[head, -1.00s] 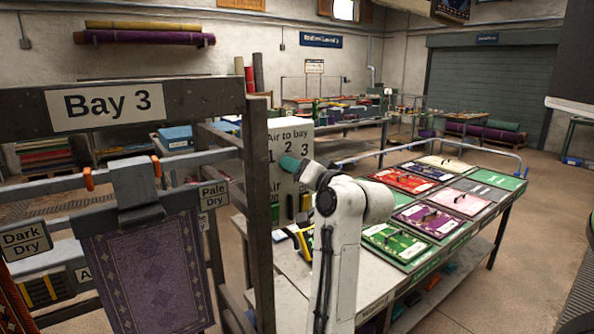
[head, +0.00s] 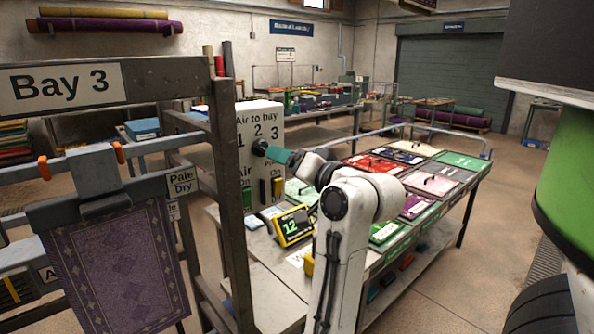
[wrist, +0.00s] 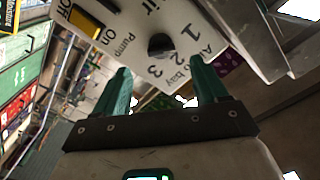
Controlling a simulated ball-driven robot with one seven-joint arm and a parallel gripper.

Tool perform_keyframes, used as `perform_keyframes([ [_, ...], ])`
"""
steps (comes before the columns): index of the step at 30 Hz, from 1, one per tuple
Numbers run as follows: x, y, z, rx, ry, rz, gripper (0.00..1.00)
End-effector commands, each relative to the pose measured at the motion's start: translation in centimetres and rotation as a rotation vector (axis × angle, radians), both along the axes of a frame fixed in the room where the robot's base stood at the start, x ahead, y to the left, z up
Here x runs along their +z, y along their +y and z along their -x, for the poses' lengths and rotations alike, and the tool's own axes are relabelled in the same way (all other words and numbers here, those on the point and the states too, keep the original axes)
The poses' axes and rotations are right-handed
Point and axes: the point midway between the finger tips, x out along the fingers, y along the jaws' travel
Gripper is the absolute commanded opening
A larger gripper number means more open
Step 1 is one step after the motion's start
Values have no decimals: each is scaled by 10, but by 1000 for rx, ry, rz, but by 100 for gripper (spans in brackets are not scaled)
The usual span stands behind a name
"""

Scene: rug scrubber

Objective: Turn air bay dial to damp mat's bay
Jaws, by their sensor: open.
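The air bay dial (head: 259,148) is a dark round knob on a pale box (head: 283,120) marked "Air to bay 1 2 3". In the wrist view the dial (wrist: 160,45) lies ahead, roughly between my fingertips. My gripper (head: 276,154) has teal fingers, open and empty, with its tips close to the dial; contact cannot be told. The fingers also show spread apart in the wrist view (wrist: 163,75). The dial's pointing direction is unclear. A purple patterned mat (head: 115,250) hangs under the Bay 3 sign (head: 62,85). Its dampness cannot be told. Other bays are not clearly in view.
An Air switch (head: 246,197) and a Pump switch (head: 277,187) sit below the dial. A yellow meter reading 12 (head: 294,226) stands on the bench. Several mat samples (head: 432,184) cover the table at right. A dark metal frame post (head: 228,190) stands left of the box.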

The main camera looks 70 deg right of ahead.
Motion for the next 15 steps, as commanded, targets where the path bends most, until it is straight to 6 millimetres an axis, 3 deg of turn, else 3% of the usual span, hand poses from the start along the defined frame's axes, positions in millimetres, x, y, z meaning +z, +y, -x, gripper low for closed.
perform_keyframes([
  [15, -1, 15, 15, 6, -3, -19, 72],
])
